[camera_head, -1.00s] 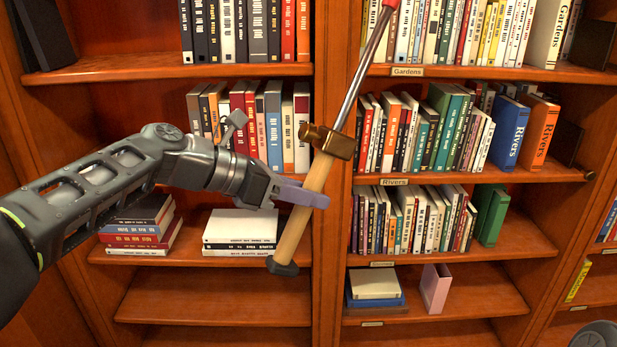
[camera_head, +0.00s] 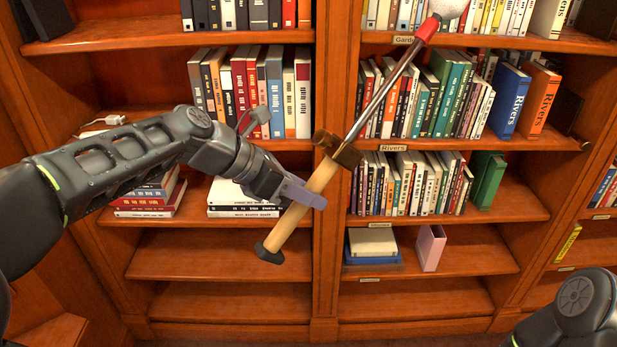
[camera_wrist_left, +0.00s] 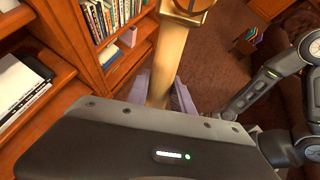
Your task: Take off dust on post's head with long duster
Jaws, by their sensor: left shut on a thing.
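The long duster runs diagonally across the head view, with a pale wooden handle (camera_head: 303,207), a brown collar, a thin metal rod and a red ferrule. Its pale head (camera_head: 448,8) is cut by the top edge, apart from my gripper. My left gripper (camera_head: 305,193) is shut around the lower handle, above its dark end cap. The left wrist view shows the handle (camera_wrist_left: 163,65) between the purple fingers (camera_wrist_left: 166,97). No post's head or dust can be made out. My right arm (camera_head: 575,305) shows at the lower right; its gripper is out of view.
A wooden bookcase fills the background, with rows of books (camera_head: 425,95) close behind the duster rod. A wooden upright (camera_head: 328,265) divides its bays. The lowest shelf (camera_head: 415,303) is bare. Carpeted floor (camera_wrist_left: 215,70) shows in the left wrist view.

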